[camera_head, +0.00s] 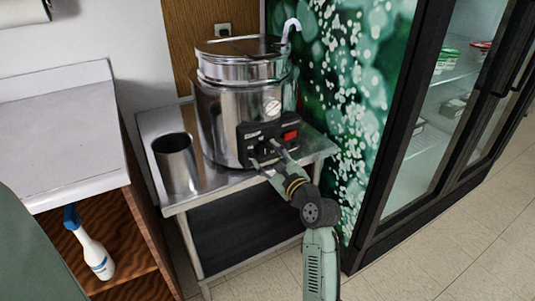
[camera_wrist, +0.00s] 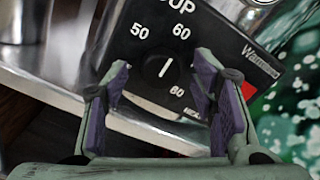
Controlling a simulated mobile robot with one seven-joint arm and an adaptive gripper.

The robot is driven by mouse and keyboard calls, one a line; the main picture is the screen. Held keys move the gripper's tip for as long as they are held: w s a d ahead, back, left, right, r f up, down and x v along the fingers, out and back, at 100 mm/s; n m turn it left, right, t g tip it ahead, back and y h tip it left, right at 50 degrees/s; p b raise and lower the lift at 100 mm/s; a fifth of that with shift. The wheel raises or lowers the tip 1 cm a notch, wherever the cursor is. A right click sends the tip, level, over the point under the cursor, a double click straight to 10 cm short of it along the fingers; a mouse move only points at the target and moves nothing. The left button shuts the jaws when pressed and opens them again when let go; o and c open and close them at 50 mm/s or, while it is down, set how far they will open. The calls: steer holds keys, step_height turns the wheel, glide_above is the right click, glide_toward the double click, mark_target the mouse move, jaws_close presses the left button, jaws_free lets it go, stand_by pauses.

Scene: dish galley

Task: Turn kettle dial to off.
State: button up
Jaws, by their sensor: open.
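The kettle (camera_head: 222,115) is a large steel soup kettle with a lid, standing on a steel table. Its black control panel (camera_head: 255,131) faces my arm. In the wrist view the dial (camera_wrist: 164,70) is black with a short white pointer line, slightly tilted, and the numbers 50, 60 and 80 show around it. An off mark cannot be made out. My gripper (camera_head: 265,156) is in front of the panel. In the wrist view its open fingers (camera_wrist: 164,84) stand either side of the dial, with nothing held. Whether they touch it cannot be told.
A steel cup-shaped container (camera_head: 176,165) stands left of the kettle on the steel table (camera_head: 215,187). A red switch (camera_head: 290,135) is on the panel's right.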

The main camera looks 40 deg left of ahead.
steer(key=shift+w+a, duration=0.2)
steer(key=shift+a, duration=0.15)
steer(key=shift+c, duration=0.2)
steer(key=c, duration=1.1)
